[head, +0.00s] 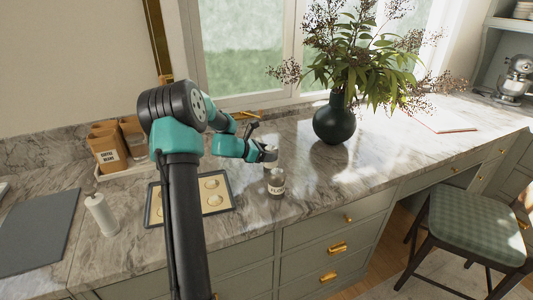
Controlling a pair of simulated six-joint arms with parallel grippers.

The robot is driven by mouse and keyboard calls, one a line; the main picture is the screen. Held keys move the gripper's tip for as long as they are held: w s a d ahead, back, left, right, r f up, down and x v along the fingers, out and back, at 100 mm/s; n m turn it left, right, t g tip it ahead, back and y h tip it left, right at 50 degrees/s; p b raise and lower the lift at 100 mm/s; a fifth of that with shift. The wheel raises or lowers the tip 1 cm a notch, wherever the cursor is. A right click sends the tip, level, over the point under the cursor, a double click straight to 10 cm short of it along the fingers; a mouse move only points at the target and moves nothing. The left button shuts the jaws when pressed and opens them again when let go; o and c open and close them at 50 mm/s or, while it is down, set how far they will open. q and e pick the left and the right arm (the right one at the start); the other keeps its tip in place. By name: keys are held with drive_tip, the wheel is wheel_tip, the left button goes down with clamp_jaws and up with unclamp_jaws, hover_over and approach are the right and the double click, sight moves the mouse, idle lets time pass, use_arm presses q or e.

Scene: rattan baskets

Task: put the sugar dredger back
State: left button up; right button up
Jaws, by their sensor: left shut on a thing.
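My left gripper (262,152) is over the marble counter, shut on a small pale canister (271,164), which looks like the sugar dredger. Its label cannot be read, and the gripper partly hides it. A grey jar (277,184) with a pale label that seems to read FLOUR stands just in front of it. A dark-rimmed tray (232,204) with a cream inside and several pale round spots lies to the left, partly hidden by my arm. My right gripper is not in view.
A dark green vase (335,122) with tall branches stands behind and to the right. Brown coffee bags (107,147), a white cylinder (101,214) and a grey board (37,230) are at the left.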

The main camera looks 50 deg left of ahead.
use_arm(q)
drive_tip(key=o, duration=1)
drive_tip(key=shift+r, duration=0.15)
drive_tip(key=v, duration=1.2)
